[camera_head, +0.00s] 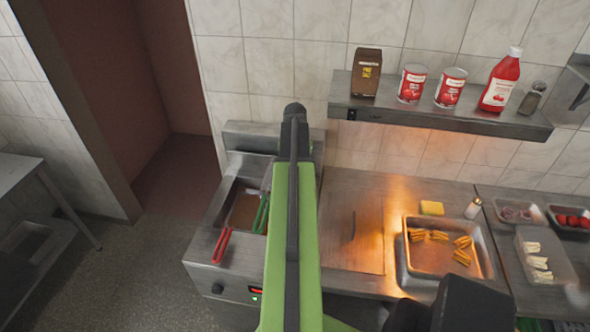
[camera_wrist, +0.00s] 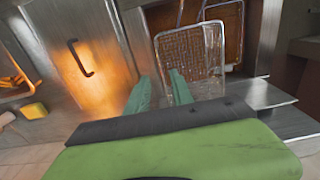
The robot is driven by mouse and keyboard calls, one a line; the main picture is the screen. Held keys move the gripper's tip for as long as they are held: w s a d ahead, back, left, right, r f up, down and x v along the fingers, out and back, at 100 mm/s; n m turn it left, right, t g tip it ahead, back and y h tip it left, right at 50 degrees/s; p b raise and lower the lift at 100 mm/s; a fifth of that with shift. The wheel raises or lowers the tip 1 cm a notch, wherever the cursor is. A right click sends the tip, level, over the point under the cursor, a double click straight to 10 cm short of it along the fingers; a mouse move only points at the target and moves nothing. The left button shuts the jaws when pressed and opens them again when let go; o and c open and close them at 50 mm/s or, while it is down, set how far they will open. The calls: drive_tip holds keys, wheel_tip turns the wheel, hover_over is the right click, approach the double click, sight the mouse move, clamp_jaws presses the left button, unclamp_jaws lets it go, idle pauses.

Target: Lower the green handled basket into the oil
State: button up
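The green handle (camera_head: 262,213) of a basket shows in the head view at the fryer, just left of my arm. A wire mesh basket (camera_wrist: 188,55) shows in the wrist view beyond my fingers; I cannot tell for sure which handle belongs to it. The fryer (camera_head: 205,243) holds brown oil (camera_head: 243,210), partly hidden by my arm. My gripper (camera_wrist: 158,88) shows two teal fingers, apart with nothing clearly between them, near the mesh basket's edge. In the head view my arm hides the gripper and the fryer's right side.
A red handle (camera_head: 222,246) sticks out at the fryer's front left. The steel counter to the right holds a tray (camera_head: 408,262) of food pieces, a yellow sponge (camera_head: 432,208) and a shaker (camera_head: 473,208). A wall shelf (camera_head: 440,118) carries cans and bottles above.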

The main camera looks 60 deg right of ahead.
wheel_tip(320, 180, down, 15)
drive_tip(key=b, duration=1.4)
drive_tip(key=shift+f, duration=0.2)
drive_tip(key=shift+r, duration=0.1)
clamp_jaws()
unclamp_jaws()
